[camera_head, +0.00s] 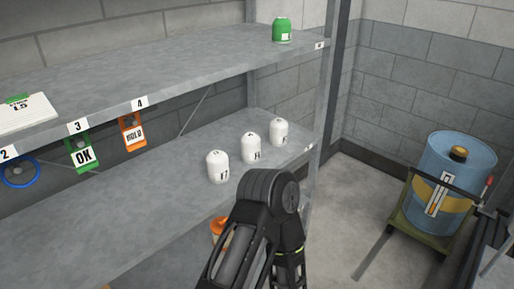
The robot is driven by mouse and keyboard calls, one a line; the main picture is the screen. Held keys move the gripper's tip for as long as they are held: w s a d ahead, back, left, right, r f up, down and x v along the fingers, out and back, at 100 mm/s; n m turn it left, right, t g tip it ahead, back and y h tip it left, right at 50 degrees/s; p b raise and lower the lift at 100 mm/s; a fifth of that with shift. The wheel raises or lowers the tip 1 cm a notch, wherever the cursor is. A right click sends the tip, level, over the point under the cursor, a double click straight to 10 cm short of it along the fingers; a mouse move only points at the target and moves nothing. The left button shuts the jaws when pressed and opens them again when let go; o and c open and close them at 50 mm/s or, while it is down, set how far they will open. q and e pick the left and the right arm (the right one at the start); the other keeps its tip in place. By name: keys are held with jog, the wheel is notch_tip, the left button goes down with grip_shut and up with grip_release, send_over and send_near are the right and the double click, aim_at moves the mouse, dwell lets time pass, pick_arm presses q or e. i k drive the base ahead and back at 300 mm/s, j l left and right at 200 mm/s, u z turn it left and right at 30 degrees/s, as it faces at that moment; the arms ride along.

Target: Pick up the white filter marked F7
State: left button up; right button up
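Three white domed filters stand upright in a slanting row on the lower shelf. The nearest white filter (217,167) bears a label that reads F7. The middle white filter (251,148) and the far white filter (279,132) have labels too small to read surely. A dark arm of mine rises from the bottom middle, its round joint just below and right of the F7 filter in the picture, and no contact shows. No gripper fingers can be made out in this view.
The lower shelf (150,205) is clear left of the filters. The upper shelf (165,70) holds a green filter (282,31). Green OK (83,155) and orange HOLD (133,133) tags hang below its edge. An orange object (217,231) is partly behind my arm. A blue drum (457,165) stands right.

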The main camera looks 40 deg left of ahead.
aim_at(217, 162)
jog(key=i+u, duration=0.3)
jog(key=i+l+u, duration=0.3)
jog(key=i, duration=0.15)
jog(key=i+l+u, duration=0.15)
jog(key=i+u, duration=0.15)
jog(key=i+l+u, duration=0.25)
jog(key=u, duration=0.2)
jog(key=i+l+u, duration=0.25)
jog(key=u, duration=0.2)
jog(key=i+l+u, duration=0.15)
jog(key=l+u, duration=0.35)
jog(key=i+l+u, duration=0.1)
jog(key=l+u, duration=0.45)
jog(key=l, duration=0.15)
